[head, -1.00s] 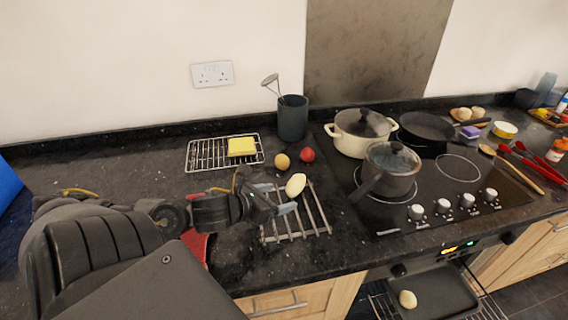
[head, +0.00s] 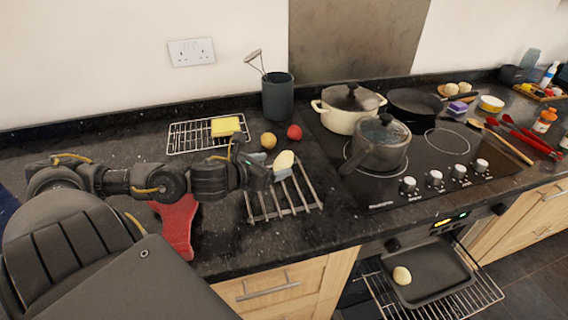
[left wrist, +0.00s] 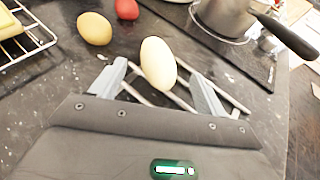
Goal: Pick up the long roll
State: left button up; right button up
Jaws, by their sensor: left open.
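The long roll (head: 284,160), a pale cream elongated roll, lies at the far left part of a metal bar trivet (head: 301,204) on the dark counter. My left gripper (head: 269,166) is open right beside the roll, low over the trivet. In the left wrist view, the long roll (left wrist: 158,64) shows between and slightly beyond the two grey fingertips of my left gripper (left wrist: 158,87), with gaps on both sides. My right gripper is not in view.
A yellow-brown round item (head: 268,141) and a red one (head: 294,132) sit just behind. A wire rack (head: 184,138) holds a yellow block (head: 225,127). A saucepan (head: 380,146) stands to the right on the hob. A tray (head: 436,283) in the open oven holds another roll (head: 402,275).

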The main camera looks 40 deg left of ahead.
aim_at(277, 162)
pick_arm(q)
jog(key=shift+w, duration=0.2)
jog(key=shift+w+f, duration=0.1)
jog(key=shift+w, duration=0.2)
jog(key=p+x, duration=0.2)
jog(key=x, duration=0.2)
jog(key=shift+w+a, duration=0.2)
jog(key=shift+w, duration=0.05)
jog(key=shift+w+f, duration=0.15)
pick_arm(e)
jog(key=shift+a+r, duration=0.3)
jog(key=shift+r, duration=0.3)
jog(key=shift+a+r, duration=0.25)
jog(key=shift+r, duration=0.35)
pick_arm(q)
jog(key=shift+c, duration=0.6)
jog(key=c, duration=1)
